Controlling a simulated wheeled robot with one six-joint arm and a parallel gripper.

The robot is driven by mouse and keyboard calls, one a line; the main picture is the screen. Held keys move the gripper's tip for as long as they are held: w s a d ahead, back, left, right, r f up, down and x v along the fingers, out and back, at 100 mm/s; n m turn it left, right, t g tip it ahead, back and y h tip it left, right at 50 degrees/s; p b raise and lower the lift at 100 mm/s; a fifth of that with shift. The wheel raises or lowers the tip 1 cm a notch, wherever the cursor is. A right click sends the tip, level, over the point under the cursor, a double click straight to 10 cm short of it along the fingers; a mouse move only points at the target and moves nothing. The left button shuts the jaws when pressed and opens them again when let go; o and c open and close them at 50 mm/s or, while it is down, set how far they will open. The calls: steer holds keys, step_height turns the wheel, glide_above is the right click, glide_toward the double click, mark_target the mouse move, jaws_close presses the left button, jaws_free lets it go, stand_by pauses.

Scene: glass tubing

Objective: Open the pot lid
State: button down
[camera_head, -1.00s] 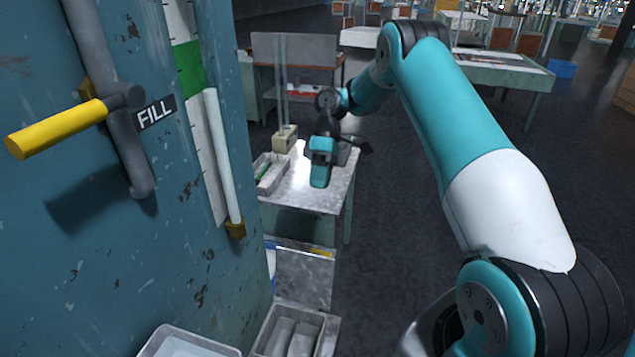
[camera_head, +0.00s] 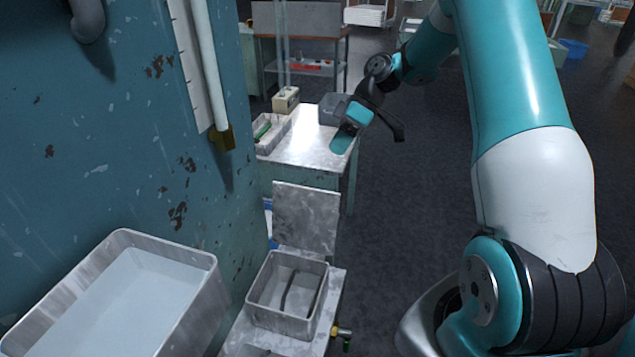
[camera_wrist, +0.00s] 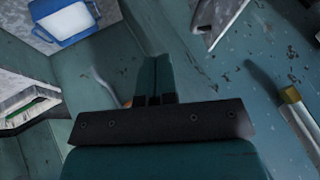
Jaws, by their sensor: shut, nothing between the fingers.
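No pot is plainly recognisable. The nearest match is a grey open-topped box (camera_head: 287,292) low in the middle of the head view, with a dark curved strip inside. A speckled grey plate (camera_head: 307,218) stands tilted up behind it, perhaps its lid; I cannot tell whether they are joined. My gripper (camera_head: 343,141) is above the right part of the small metal table, beyond the box and plate, apart from both. In the wrist view my gripper (camera_wrist: 155,82) has its fingers together, with nothing between them. A pale curved piece with an orange end is partly hidden behind them.
A large pale tray (camera_head: 205,285) stands at lower left by the blue wall panel (camera_head: 110,150). The metal table (camera_head: 310,150) holds a tray with a green item (camera_head: 265,132). A brass tap (camera_head: 342,332) sticks out below the box. The floor right of the table is clear.

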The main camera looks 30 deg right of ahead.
mark_target(307, 215)
steer(key=s+a+f+p, duration=0.2)
steer(key=a+f+p, duration=0.2)
steer(key=a, duration=0.3)
steer(key=shift+s+a+f, duration=0.2)
steer(key=shift+s+f, duration=0.05)
steer(key=shift+f, duration=0.35)
steer(key=shift+a, duration=0.1)
steer(key=shift+s+a+r+t+h+b, duration=0.3)
steer(key=shift+s+a+r+h+b, duration=0.1)
steer(key=shift+s+a+r+b, duration=0.45)
steer(key=shift+w, duration=0.1)
